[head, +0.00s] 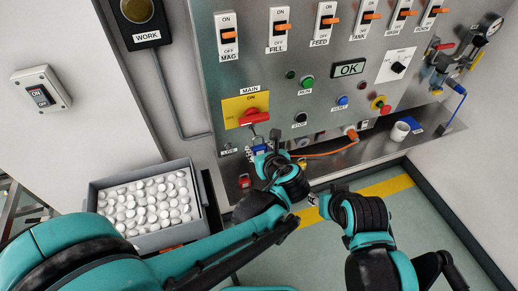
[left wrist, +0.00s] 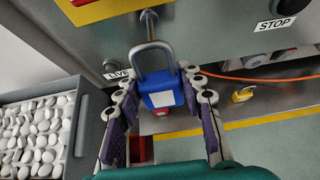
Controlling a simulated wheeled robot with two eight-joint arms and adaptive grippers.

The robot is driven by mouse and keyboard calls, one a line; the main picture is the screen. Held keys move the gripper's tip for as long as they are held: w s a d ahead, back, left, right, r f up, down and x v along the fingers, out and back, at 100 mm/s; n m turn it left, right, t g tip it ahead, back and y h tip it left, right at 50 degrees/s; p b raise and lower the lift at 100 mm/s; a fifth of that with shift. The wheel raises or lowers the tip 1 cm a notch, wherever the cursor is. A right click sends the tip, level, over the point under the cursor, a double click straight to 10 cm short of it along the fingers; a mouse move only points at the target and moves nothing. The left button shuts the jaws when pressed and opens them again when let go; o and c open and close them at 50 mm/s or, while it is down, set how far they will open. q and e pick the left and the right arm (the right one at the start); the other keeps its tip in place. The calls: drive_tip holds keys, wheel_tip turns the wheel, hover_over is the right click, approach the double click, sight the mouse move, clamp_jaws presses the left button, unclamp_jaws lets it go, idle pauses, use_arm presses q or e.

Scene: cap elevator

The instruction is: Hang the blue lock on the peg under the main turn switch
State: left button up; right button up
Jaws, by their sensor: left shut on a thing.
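The blue lock (left wrist: 162,92) is upright between the fingers of my left gripper (left wrist: 163,100), which is shut on its body. Its grey shackle (left wrist: 135,62) points up toward the metal peg (left wrist: 149,20). The top of the shackle overlaps the peg's lower end in the left wrist view; I cannot tell whether it is around the peg or in front of it. In the head view my left gripper (head: 264,154) is at the panel, below the red main turn switch (head: 253,117) on its yellow plate. My right gripper (head: 316,200) is over the floor, its fingers unclear.
A grey bin (head: 148,240) of white caps stands at the left. A metal ledge (head: 350,152) runs below the panel, with a white mug (head: 400,131) and an orange cable (head: 325,153). A yellow lock (left wrist: 243,95) lies to the right of my left gripper.

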use_arm(q)
drive_tip(key=shift+w, duration=0.2)
drive_tip(key=shift+w+a+f, duration=0.1)
drive_tip(key=shift+w+a, duration=0.2)
drive_tip(key=shift+w, duration=0.5)
drive_tip(key=shift+w, duration=0.1)
idle(0.6)
drive_tip(key=shift+w+a+f+b, duration=0.15)
drive_tip(key=shift+w+f+b, duration=0.2)
drive_tip(key=shift+b, duration=0.15)
drive_tip(key=shift+w+f, duration=0.15)
idle(0.6)
drive_tip(key=o, duration=1.3)
